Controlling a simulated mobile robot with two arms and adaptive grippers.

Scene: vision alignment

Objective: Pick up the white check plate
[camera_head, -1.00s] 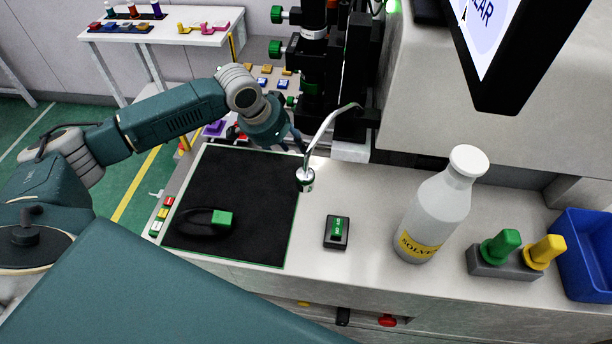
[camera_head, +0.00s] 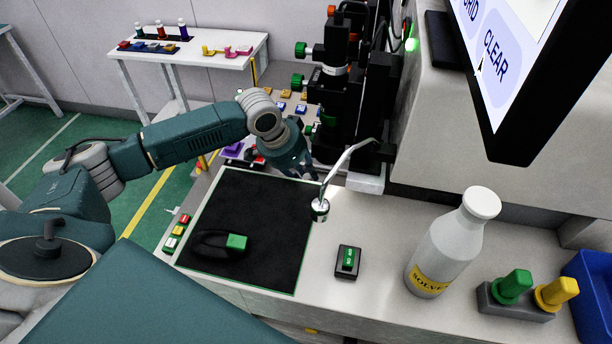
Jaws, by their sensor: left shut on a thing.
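My left gripper (camera_head: 303,170) reaches in from the left at the back edge of the black mat (camera_head: 255,205), beside the black microscope-like stand (camera_head: 335,95). Its jaws are small, dark and partly hidden by its own wrist. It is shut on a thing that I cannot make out. I cannot pick out a white check plate anywhere in view. My right gripper is not in view.
A thin bent metal arm with a chrome head (camera_head: 320,208) stands close right of my left gripper. A black object with a green block (camera_head: 236,242) lies on the mat. A small black switch box (camera_head: 347,262), a solvent bottle (camera_head: 450,245) and a blue bin (camera_head: 592,285) stand rightward.

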